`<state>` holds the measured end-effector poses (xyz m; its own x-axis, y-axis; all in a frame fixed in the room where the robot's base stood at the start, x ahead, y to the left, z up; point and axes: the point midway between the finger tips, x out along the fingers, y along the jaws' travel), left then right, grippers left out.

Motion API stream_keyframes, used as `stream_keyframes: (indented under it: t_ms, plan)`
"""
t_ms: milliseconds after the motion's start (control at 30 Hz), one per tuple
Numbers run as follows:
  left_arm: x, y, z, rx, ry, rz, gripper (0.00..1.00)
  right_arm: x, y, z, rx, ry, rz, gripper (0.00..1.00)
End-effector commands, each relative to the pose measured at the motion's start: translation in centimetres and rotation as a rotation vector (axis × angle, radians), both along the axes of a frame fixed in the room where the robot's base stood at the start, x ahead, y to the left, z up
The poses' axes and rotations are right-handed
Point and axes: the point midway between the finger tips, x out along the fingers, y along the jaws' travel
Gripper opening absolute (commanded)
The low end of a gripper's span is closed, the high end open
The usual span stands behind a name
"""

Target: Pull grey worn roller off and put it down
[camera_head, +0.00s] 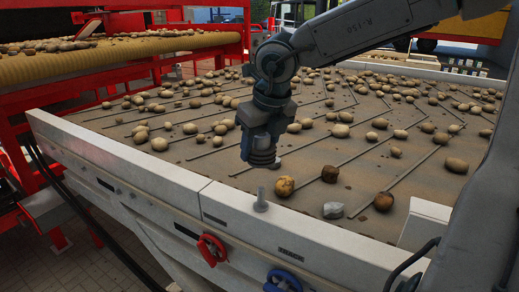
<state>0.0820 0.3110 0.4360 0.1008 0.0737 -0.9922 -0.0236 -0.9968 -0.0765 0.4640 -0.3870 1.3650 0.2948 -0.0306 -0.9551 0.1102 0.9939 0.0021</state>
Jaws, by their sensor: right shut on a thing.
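My right gripper (261,128) reaches down from the upper right and is shut on the grey worn roller (262,156). The roller is a dark, ribbed cylinder hanging upright below the jaws; its upper part is hidden by them. In the picture it shows above a short light-metal peg (261,203) on the pale front rail (125,157), with a visible gap between them. My left gripper is not in view.
Behind the rail lies a conveyor belt (300,165) with many potatoes, a grey stone (333,210) and brown clods. A red knob (211,250) and a blue knob (283,281) sit on the machine's front. A yellow roller conveyor (120,60) stands at the upper left.

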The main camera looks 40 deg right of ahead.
Motion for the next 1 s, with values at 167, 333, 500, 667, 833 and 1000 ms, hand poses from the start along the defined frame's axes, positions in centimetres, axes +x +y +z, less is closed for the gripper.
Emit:
stream_keyframes:
  t_ms: [167, 333, 500, 667, 833, 1000]
  plan:
    - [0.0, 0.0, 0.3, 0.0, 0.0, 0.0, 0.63, 0.0, 0.0, 0.7, -0.001, 0.001, 0.0, 0.28]
    - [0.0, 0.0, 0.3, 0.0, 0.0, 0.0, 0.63, 0.0, 0.0, 0.7, -0.001, 0.001, 0.0, 0.28]
    - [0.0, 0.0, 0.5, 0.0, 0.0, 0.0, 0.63, 0.0, 0.0, 1.1, -0.001, 0.0, 0.0, 0.28]
    - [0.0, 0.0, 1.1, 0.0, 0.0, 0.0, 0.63, 0.0, 0.0, 2.3, -0.002, 0.0, 0.0, 0.28]
    - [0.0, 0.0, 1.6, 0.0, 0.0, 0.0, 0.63, 0.0, 0.0, 3.6, -0.001, -0.001, -0.001, 0.28]
    - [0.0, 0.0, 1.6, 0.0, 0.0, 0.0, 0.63, 0.0, 0.0, 3.7, 0.0, 0.0, 0.0, 0.28]
